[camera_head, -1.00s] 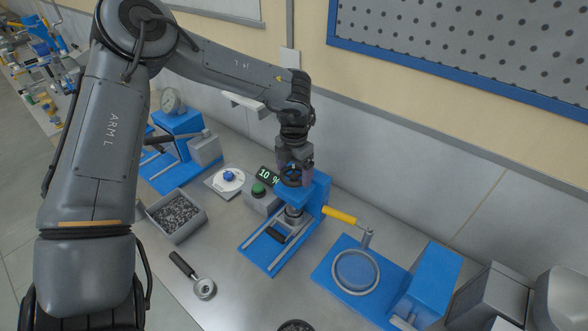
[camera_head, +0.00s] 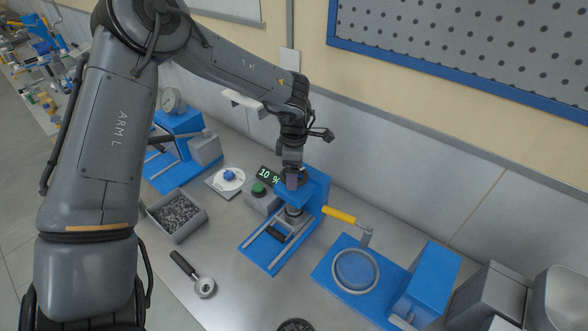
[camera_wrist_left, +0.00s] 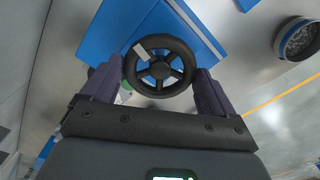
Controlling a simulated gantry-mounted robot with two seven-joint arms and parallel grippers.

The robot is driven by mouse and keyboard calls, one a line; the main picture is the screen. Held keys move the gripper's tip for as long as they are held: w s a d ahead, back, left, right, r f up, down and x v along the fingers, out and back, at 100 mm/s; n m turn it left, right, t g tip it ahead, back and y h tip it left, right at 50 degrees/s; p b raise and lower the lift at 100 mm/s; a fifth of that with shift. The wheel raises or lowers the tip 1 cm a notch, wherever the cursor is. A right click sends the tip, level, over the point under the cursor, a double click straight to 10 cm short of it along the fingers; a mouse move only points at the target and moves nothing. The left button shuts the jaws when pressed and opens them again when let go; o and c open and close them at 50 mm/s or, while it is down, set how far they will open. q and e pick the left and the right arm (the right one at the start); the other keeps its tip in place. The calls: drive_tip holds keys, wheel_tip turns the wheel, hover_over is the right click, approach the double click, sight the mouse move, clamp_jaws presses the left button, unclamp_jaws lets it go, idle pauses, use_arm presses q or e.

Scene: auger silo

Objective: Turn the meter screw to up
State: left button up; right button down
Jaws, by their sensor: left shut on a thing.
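The meter screw is a black spoked handwheel (camera_wrist_left: 160,69) on top of a blue machine (camera_head: 315,190). In the left wrist view a pale mark on the wheel sits at its upper left. My left gripper (camera_wrist_left: 160,88) has one finger on each side of the wheel and is shut on it, pointing down from above. In the head view my left gripper (camera_head: 291,181) covers most of the wheel. A small display (camera_head: 269,175) beside the machine reads "10 %". My right gripper is not in view.
A green-buttoned box (camera_head: 260,196) and a scale with a blue knob (camera_head: 229,178) stand left of the machine. A grey bin of granules (camera_head: 176,215), a portafilter-like tool (camera_head: 203,287) and another blue machine (camera_head: 430,275) are nearby. A yellow-handled crank (camera_head: 340,215) juts out right.

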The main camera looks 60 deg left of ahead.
use_arm(q)
drive_tip(key=m, duration=0.3)
drive_tip(key=shift+m, duration=0.4)
drive_tip(key=m, duration=0.3)
drive_tip(key=shift+m+p, duration=0.3)
drive_tip(key=m+p, duration=0.1)
drive_tip(key=m, duration=0.3)
drive_tip(key=shift+m+p, duration=0.5)
drive_tip(key=shift+m, duration=1.5)
drive_tip(key=o, duration=0.8)
